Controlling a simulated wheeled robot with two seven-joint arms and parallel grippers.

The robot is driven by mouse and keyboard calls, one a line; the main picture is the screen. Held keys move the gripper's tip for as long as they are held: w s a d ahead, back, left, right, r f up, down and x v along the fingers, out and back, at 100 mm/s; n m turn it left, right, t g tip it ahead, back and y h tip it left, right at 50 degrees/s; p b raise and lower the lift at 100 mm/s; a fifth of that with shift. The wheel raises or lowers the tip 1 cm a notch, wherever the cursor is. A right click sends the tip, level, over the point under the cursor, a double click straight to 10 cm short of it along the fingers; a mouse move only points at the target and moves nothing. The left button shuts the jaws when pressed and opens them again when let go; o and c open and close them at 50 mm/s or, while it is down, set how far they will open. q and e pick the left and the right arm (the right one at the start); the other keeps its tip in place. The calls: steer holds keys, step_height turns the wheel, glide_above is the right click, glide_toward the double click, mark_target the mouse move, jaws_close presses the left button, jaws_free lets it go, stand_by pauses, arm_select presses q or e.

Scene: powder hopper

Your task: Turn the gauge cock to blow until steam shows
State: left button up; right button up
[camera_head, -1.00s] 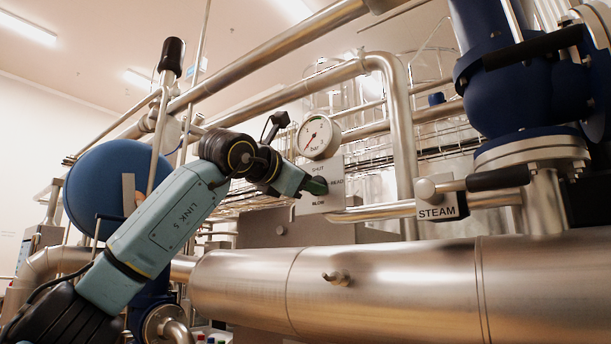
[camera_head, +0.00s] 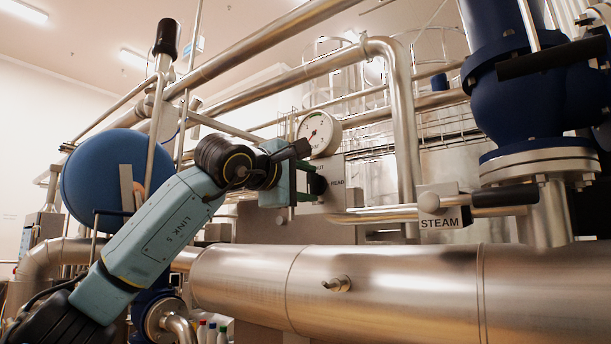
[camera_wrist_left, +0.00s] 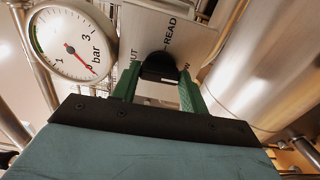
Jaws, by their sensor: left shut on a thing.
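The gauge cock's black handle (camera_wrist_left: 159,66) sits between the green fingers of my left gripper (camera_wrist_left: 158,90) in the left wrist view. The gripper is shut on it. In the head view my left gripper (camera_head: 310,186) reaches in from the left and covers part of the label plate (camera_head: 334,199). READ shows on the plate; the other words are partly hidden. The round dial gauge (camera_head: 319,132), marked bar, is above the plate and also shows in the left wrist view (camera_wrist_left: 77,42), with a red needle. My right gripper is not in view.
A STEAM label (camera_head: 440,222) and a black-gripped lever (camera_head: 505,196) are to the right, below a blue valve body (camera_head: 525,110). A large steel pipe (camera_head: 390,290) runs across below the plate. A blue round vessel (camera_head: 100,185) stands behind my left arm.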

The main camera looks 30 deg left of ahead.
arm_select(q)
steer(key=shift+m+p, duration=0.35)
steer(key=shift+m, duration=0.45)
steer(key=o, duration=1)
steer(key=shift+s, duration=0.1)
steer(key=s+b, duration=0.1)
steer(key=s, duration=0.3)
steer(key=s+b, duration=0.1)
steer(key=s, duration=0.3)
steer(key=s+a+b, duration=0.1)
steer(key=s+b, duration=0.1)
steer(key=s, duration=0.3)
steer(key=shift+s, duration=0.1)
